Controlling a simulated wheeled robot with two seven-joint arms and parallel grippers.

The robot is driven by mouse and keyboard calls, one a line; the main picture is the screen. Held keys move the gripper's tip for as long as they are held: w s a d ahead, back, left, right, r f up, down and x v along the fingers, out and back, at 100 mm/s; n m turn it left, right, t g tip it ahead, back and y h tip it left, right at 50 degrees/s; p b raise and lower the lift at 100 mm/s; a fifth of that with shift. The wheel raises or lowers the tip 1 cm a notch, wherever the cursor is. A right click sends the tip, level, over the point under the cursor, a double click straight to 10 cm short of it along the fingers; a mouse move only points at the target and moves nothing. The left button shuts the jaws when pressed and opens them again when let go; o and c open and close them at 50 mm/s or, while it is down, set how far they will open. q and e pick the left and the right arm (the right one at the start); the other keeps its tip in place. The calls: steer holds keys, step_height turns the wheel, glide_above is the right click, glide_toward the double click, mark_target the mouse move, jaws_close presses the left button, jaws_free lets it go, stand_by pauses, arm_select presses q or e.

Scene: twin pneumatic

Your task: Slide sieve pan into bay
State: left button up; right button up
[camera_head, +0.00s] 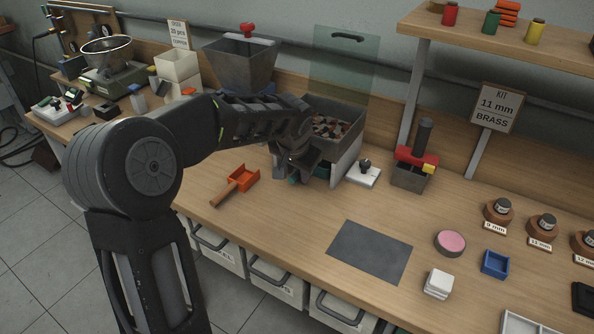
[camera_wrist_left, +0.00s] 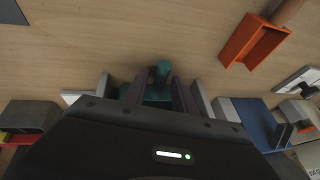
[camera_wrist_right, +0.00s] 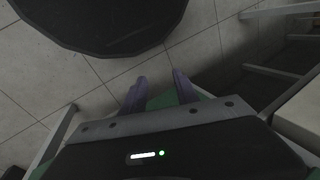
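A teal part with an upright knob (camera_wrist_left: 162,70), which I take for the sieve pan's handle, shows in the left wrist view between the fingers of my left gripper (camera_wrist_left: 160,90). The fingers stand apart on both sides of it; no firm contact shows. In the head view this gripper (camera_head: 300,165) is low at the front of the grey bin unit (camera_head: 348,112), and its wrist hides most of the teal part. The bay cannot be made out clearly. My right gripper (camera_wrist_right: 158,88) is open and empty above the floor, outside the head view.
An orange scoop (camera_head: 243,178) lies left of the gripper. A grey hopper (camera_head: 240,62) stands behind my arm. A white block with a dark knob (camera_head: 364,172) and a red-topped press (camera_head: 415,160) stand to the right. A grey mat (camera_head: 370,252) lies bare in front.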

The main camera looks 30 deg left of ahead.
arm_select(q)
steer(key=shift+o, duration=0.8)
steer(key=shift+f, duration=0.1)
steer(key=shift+s, duration=0.1)
steer(key=v, duration=0.8)
steer(key=shift+f, duration=0.1)
